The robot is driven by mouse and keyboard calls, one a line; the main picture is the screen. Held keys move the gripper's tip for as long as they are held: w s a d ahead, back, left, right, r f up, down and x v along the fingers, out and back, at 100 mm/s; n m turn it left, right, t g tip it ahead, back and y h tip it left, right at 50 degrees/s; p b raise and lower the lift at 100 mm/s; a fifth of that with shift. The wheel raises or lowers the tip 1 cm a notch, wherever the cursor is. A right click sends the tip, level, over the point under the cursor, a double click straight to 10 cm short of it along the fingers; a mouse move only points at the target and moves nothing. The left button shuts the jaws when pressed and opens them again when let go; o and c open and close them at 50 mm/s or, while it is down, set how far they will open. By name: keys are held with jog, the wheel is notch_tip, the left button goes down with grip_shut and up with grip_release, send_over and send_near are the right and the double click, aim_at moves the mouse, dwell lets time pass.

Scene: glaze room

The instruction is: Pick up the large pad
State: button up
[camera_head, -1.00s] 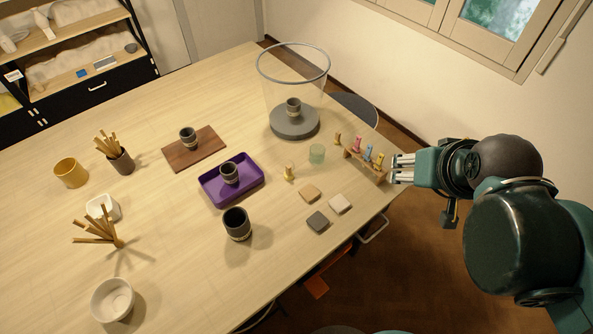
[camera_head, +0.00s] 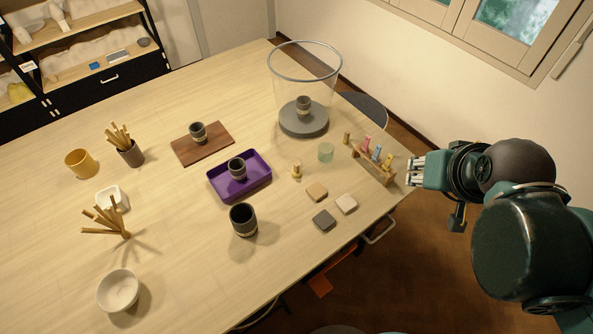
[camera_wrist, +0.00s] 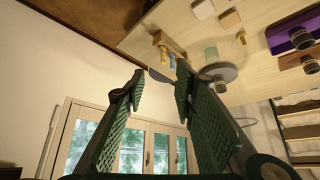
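Three small square pads lie flat on the table near its right edge: a tan pad (camera_head: 317,192), a pale pad (camera_head: 346,204) and a dark grey pad (camera_head: 324,220). They look close in size, and I cannot tell which is the large one. My gripper (camera_head: 416,170) is off the table's right edge, beside the peg rack and apart from the pads. In the wrist view my gripper (camera_wrist: 160,88) is open, with nothing between its fingers. The tan pad (camera_wrist: 230,18) and pale pad (camera_wrist: 203,9) show there at the top.
A wooden rack (camera_head: 373,167) with coloured pegs stands between my gripper and the pads. A yellow peg (camera_head: 297,170), a green glass (camera_head: 326,152), a purple tray (camera_head: 262,183) with a cup, and a dark cup (camera_head: 243,220) surround the pads. A clear bin (camera_head: 305,47) stands behind.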

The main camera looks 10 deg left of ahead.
dwell(0.3)
jog(key=m+g+h+b, duration=0.1)
jog(key=m+g+h, duration=0.25)
jog(key=m, duration=0.55)
send_over(295, 165)
jog(key=s+a, duration=0.2)
notch_tip(295, 165, down, 22)
jog(key=shift+w+d+f+g, duration=0.1)
jog(key=shift+d+f+g, duration=0.1)
jog(key=shift+g, duration=0.05)
jog(key=shift+x, duration=1.3)
